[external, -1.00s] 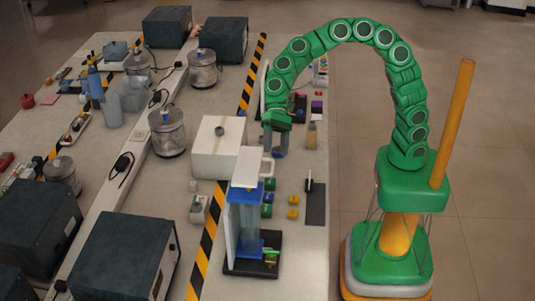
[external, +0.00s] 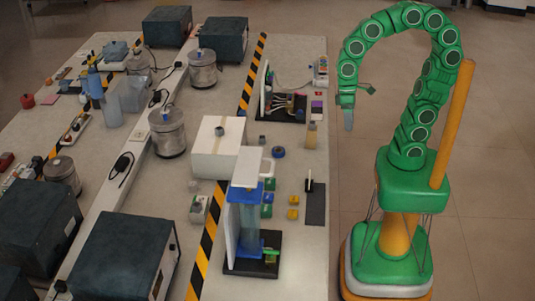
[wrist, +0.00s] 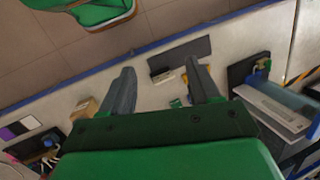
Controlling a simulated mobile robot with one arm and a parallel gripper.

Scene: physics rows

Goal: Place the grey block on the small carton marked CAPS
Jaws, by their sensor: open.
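A small grey block (external: 262,140) sits on the table just right of a large white carton (external: 215,160). Another small dark grey piece (external: 219,131) rests on top of that carton; I cannot tell which of the two is the task's block. No CAPS lettering is readable, so I cannot tell which box is the small carton. My gripper (external: 348,120) hangs beyond the table's right edge, above the floor, well apart from both grey pieces. In the wrist view its two fingers (wrist: 162,82) are spread with nothing held between them.
A clear blue-capped column stand (external: 250,225) stands in front of the white carton. A blue ring (external: 278,152), yellow blocks (external: 293,207) and a dark mat (external: 315,203) lie nearby. A dark-based device (external: 285,105) stands behind.

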